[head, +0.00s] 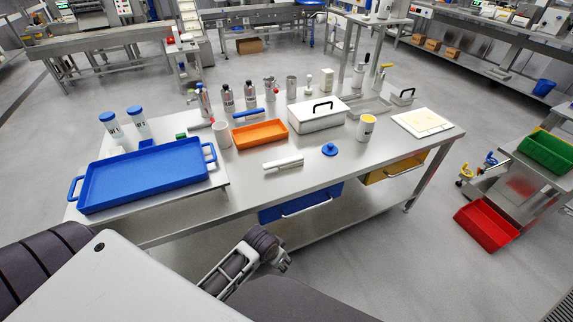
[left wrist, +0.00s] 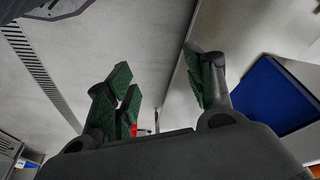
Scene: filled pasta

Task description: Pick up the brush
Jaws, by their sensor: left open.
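I cannot tell for certain which item is the brush. A long white piece (head: 283,164) lies in the middle of the steel table (head: 240,190), and a slim blue piece (head: 249,114) lies behind the orange tray; both are too small to make out. My left gripper (head: 283,260) is below and in front of the table's near edge, apart from everything on it. In the left wrist view, its green-padded fingers (left wrist: 157,75) are spread with nothing between them. My right gripper is not in view.
A blue tray (head: 88,196) fills the table's left end. An orange tray (head: 260,134), a lidded white box (head: 318,115), a cup (head: 366,128), a blue knob-like piece (head: 330,150) and several bottles stand farther back. The near right tabletop is clear. Blue and yellow drawers hang below.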

